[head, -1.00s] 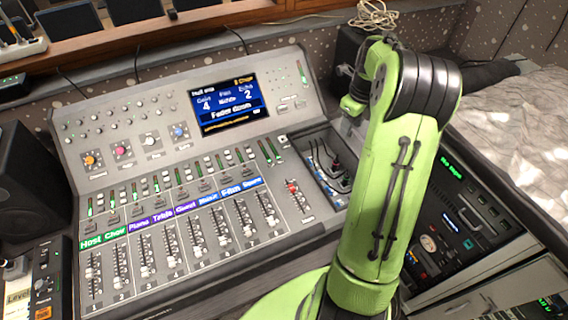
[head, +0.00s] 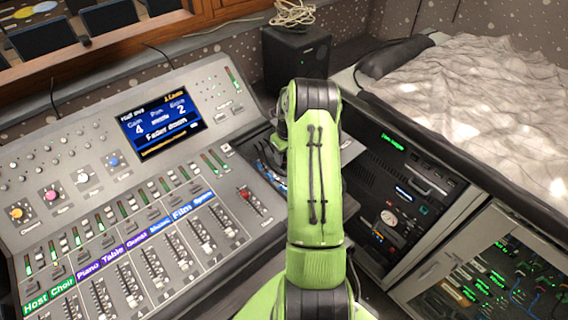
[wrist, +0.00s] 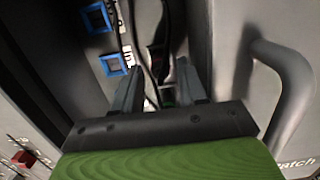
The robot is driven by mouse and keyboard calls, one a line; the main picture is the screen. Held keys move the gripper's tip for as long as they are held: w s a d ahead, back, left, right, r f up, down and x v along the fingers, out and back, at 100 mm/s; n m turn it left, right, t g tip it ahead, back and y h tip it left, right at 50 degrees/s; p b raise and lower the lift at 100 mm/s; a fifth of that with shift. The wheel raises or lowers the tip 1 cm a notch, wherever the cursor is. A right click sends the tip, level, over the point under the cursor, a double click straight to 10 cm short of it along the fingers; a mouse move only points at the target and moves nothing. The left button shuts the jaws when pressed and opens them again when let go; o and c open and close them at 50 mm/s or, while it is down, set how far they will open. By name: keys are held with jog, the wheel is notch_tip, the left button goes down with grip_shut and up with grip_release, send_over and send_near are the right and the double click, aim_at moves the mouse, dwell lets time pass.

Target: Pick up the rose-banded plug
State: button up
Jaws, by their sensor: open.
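My gripper (wrist: 159,78) is open in the wrist view, its two dark fingers pointing into a grey recess. Dark cables run down between and beside the fingers. A dark plug-like shape with a faint reddish tint (wrist: 156,62) shows between the fingertips, but I cannot tell whether it is the rose-banded plug. Blue-framed sockets (wrist: 112,64) are on the panel to the left. In the head view my green arm hides the gripper and most of the recess.
A metal handle (wrist: 285,85) stands close to the right of the fingers, beside the recess wall. In the head view the mixing desk (head: 130,180) lies left, a rack of devices (head: 400,195) right, and a black speaker (head: 297,65) behind.

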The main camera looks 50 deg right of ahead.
aim_at(285, 157)
jog(key=shift+f, duration=0.35)
jog(key=shift+r, duration=0.1)
grip_shut()
notch_tip(285, 157, up, 13)
jog(key=p, duration=0.3)
jog(key=shift+p, duration=0.3)
